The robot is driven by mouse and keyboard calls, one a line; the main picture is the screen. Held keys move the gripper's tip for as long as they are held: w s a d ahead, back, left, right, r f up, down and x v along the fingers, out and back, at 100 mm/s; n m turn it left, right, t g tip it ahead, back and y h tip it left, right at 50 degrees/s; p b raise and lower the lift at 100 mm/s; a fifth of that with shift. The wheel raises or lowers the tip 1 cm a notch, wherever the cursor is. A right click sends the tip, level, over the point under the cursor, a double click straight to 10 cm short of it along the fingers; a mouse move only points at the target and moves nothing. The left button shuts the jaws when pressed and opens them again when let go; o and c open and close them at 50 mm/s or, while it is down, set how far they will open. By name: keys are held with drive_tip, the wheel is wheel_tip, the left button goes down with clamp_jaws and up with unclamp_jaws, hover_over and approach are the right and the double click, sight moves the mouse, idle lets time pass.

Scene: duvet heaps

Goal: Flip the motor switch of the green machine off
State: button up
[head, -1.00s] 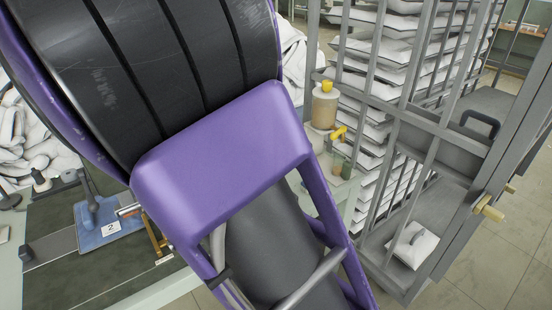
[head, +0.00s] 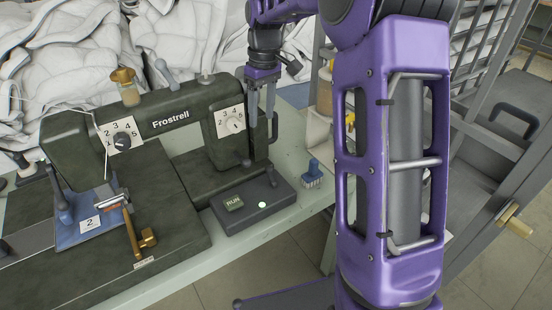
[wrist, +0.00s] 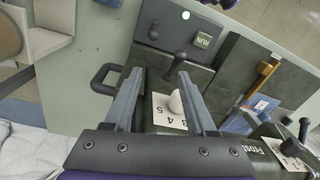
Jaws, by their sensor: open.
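The dark green machine (head: 190,130), lettered "Frostrell", stands on the bench at left in the head view. At its right front is a dark switch box (head: 282,194) with a green RUN label (head: 233,203) and a lit white lamp (head: 262,205); both also show in the wrist view, label (wrist: 203,39) and lamp (wrist: 186,15). A black lever (wrist: 153,33) stands up from the box, beyond my fingertips in the wrist view. My gripper (head: 262,118) is open and empty, pointing down by the machine's right end, above and behind the box. A numbered dial plate (wrist: 163,112) shows between its fingers.
A blue-handled brush (head: 312,175) stands right of the box. A second dial (head: 123,139), an oil cup (head: 125,85) and a blue plate marked 2 (head: 88,222) are on the machine's left. White duvets (head: 70,70) heap behind. A grey rack (head: 500,170) stands at right.

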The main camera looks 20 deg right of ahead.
drive_tip(key=d, duration=0.3)
drive_tip(key=b, duration=0.2)
approach(269, 166)
drive_tip(key=f, duration=0.6)
drive_tip(key=a+f, duration=0.1)
drive_tip(key=f, duration=0.3)
drive_tip(key=shift+s+f, duration=0.1)
drive_tip(key=shift+s, duration=0.05)
clamp_jaws()
